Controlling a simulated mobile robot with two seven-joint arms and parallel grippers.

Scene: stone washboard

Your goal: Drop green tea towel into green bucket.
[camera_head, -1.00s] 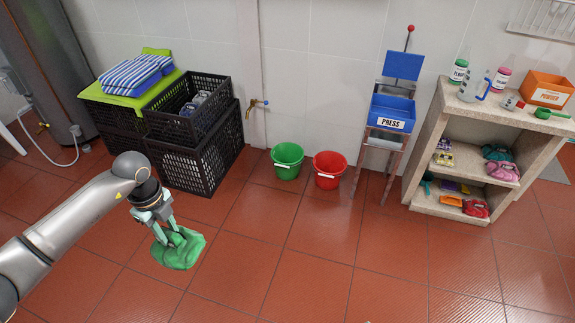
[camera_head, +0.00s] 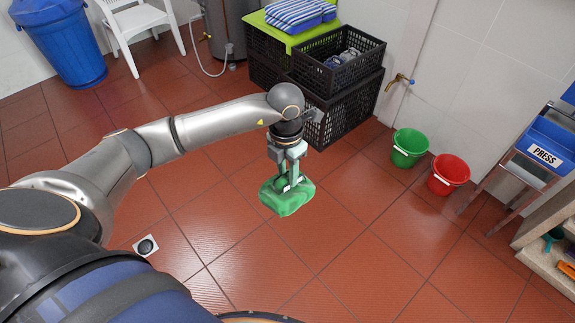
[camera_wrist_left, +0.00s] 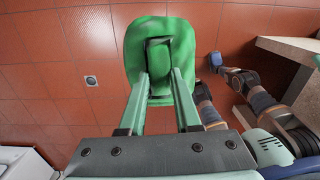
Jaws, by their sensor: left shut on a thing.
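The green tea towel (camera_head: 289,201) hangs as a crumpled bundle from my left gripper (camera_head: 290,182), above the tiled floor. My left gripper is shut on it. In the left wrist view the towel (camera_wrist_left: 160,32) lies at and around the fingertips (camera_wrist_left: 160,75). The green bucket (camera_head: 408,149) stands on the floor near the wall, to the right of and beyond the gripper. The towel is apart from the bucket. My right gripper cannot be made out in these views.
A red bucket (camera_head: 448,175) stands just right of the green one. Black crates (camera_head: 343,107) stand behind my left gripper, near a wall tap (camera_head: 399,80). The floor between gripper and buckets is clear.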

